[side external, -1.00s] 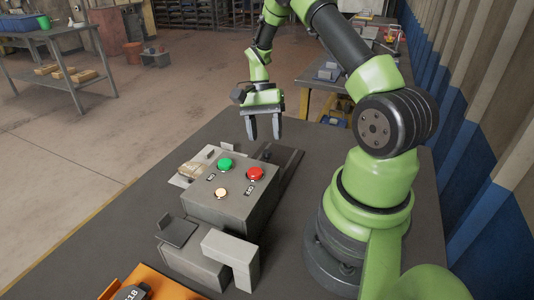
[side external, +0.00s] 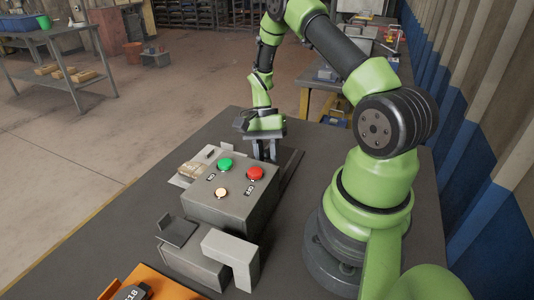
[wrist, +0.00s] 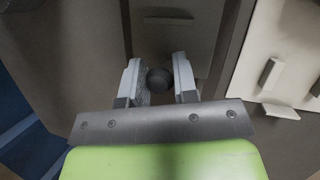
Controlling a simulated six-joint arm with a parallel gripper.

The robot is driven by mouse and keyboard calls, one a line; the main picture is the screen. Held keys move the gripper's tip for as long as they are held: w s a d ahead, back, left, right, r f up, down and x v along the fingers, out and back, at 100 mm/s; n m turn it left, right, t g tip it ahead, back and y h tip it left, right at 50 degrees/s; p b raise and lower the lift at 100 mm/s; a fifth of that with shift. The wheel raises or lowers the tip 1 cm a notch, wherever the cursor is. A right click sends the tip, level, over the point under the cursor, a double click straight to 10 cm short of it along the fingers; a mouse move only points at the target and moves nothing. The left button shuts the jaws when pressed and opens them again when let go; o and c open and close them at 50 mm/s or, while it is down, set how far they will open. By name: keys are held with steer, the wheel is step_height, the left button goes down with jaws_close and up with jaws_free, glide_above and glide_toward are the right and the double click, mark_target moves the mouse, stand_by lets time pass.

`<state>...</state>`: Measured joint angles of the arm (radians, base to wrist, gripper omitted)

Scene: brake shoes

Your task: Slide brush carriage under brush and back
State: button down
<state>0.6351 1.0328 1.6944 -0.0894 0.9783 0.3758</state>
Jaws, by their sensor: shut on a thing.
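My gripper (side external: 265,150) is low behind the grey control box, over the dark flat rail (side external: 290,172). In the wrist view my gripper (wrist: 158,68) has its two fingers on either side of a dark round knob (wrist: 159,80), shut on it. The knob stands on the grey-brown track that runs between raised edges, which I take to be the brush carriage (wrist: 168,45). In the side view the knob is hidden by the fingers and the box. I cannot make out the brush for certain in either view.
The control box (side external: 230,205) with green, red and pale buttons stands close in front of my gripper. A light plate (side external: 180,181) with a tan piece lies left of the box. Grey blocks (side external: 195,265) and an orange tray (side external: 150,285) are nearer the camera.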

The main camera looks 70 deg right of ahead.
steer(key=shift+a, duration=2.45)
steer(key=c, duration=0.9)
jaws_free()
steer(key=shift+d+r, duration=0.1)
steer(key=v, duration=0.9)
steer(key=shift+r, duration=0.35)
steer(key=shift+w+d, duration=0.1)
steer(key=shift+d, duration=0.05)
